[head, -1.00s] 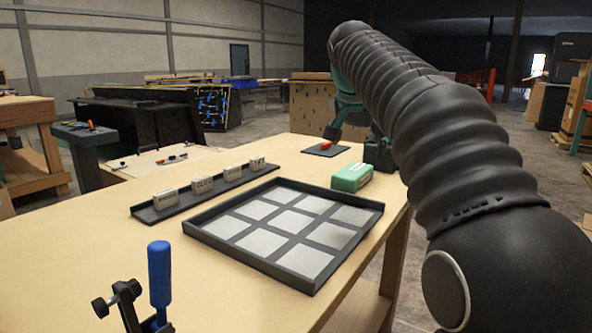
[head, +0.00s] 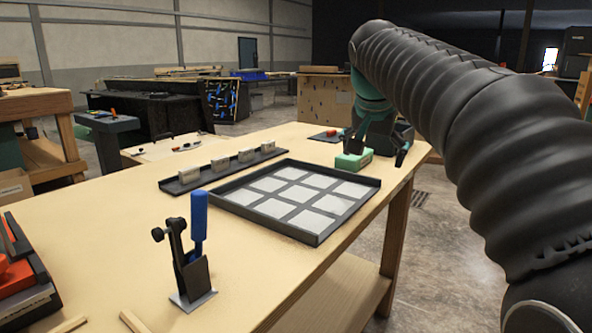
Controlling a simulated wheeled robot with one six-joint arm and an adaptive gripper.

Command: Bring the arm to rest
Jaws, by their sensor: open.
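My arm reaches in from the right side of the head view and bends down at its far end. My gripper (head: 377,150) hangs low at the table's far right part, with its dark fingers spread apart. A green block (head: 353,160) lies close to the gripper, nearer to the camera. I cannot tell whether the fingers touch it. Nothing shows held between the fingers.
A dark tray with pale square cells (head: 228,208) lies mid-table (head: 110,250). Behind it is a rail with several small labelled blocks. A red piece sits on a dark pad beyond. A blue-handled clamp (head: 199,215) stands in front.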

